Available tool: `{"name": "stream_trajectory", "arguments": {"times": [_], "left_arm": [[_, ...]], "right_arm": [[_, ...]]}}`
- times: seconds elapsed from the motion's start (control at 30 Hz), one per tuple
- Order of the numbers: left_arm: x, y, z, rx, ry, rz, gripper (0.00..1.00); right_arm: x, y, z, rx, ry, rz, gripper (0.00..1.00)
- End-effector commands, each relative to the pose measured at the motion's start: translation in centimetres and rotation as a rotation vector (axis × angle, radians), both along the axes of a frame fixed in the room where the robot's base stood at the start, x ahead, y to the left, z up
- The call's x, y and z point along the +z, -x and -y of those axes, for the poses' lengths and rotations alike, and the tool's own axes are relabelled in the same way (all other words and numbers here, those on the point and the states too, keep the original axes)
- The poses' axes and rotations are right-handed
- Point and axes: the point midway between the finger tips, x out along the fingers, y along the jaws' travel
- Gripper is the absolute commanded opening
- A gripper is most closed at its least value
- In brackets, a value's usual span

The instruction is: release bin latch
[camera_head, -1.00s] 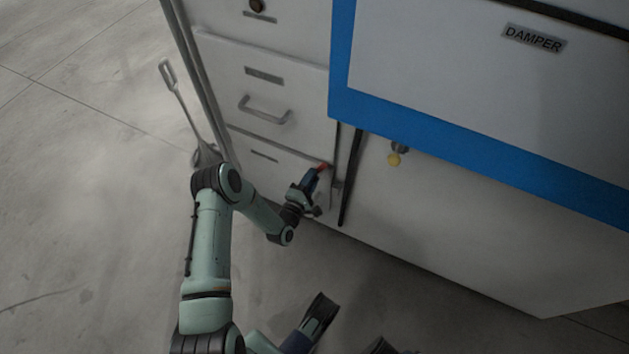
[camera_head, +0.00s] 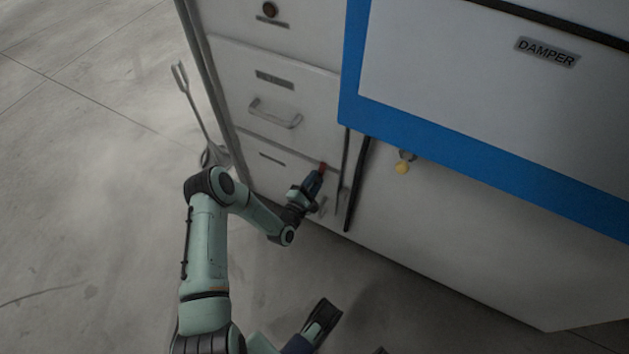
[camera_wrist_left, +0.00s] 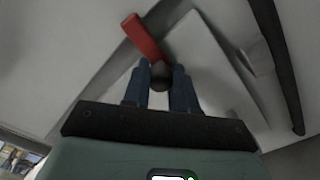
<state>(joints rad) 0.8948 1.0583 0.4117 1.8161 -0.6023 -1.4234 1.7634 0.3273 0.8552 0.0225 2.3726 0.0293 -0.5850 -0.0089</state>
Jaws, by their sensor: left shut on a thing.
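The bin front (camera_head: 262,170) is the lowest pale panel of the cabinet's left column in the head view, and it looks closed. A red latch handle (camera_head: 322,168) is at its upper right corner; in the left wrist view the red latch handle (camera_wrist_left: 143,36) slants up and left from a dark round end. My left gripper (camera_head: 314,182) is at the latch, with its blue fingers (camera_wrist_left: 162,80) shut on that dark end. The fingers hide part of the latch.
A drawer with a bar handle (camera_head: 275,115) is above the bin. A long-handled tool (camera_head: 195,110) leans at the cabinet's left side. The floor (camera_head: 90,200) at left is clear.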

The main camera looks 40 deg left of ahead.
Motion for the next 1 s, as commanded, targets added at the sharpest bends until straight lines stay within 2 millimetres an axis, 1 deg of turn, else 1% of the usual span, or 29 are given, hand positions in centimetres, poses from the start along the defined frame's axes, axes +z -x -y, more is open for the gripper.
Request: {"name": "stream_trajectory", "arguments": {"times": [0.07,0.1,0.17,0.47,0.57,0.67,0.73,0.83,1.0], "left_arm": [[0.2,-0.1,0.0,0.0,0.001,0.005,0.0],[0.2,-0.1,0.0,0.0,0.001,0.005,0.33],[0.2,-0.1,0.0,0.001,0.0,0.005,0.52],[0.0,0.1,0.0,0.001,0.0,0.001,0.52],[0.0,0.7,0.1,0.002,0.0,-0.001,0.52],[0.1,2.1,0.4,0.001,0.002,-0.003,0.52],[0.1,3.5,0.8,0.002,0.003,-0.003,0.52],[0.2,5.8,1.3,0.003,0.005,-0.003,0.52],[0.1,9.4,2.2,0.002,0.003,-0.001,0.52]], "right_arm": [[0.0,0.0,0.0,0.0,0.0,0.0,0.43],[0.0,0.0,0.0,0.0,0.0,0.0,0.43],[0.0,0.0,0.0,0.0,0.0,0.0,0.43],[0.0,0.0,0.0,0.0,0.0,0.0,0.43],[0.4,-0.2,0.0,0.001,0.0,0.009,0.43],[1.2,-0.9,-0.1,0.001,0.002,0.033,0.43],[1.8,-1.4,-0.2,0.003,0.002,0.049,0.43],[2.3,-0.2,-0.8,0.012,-0.012,0.018,0.43],[3.0,0.9,-1.4,0.025,-0.028,-0.012,0.43]]}}
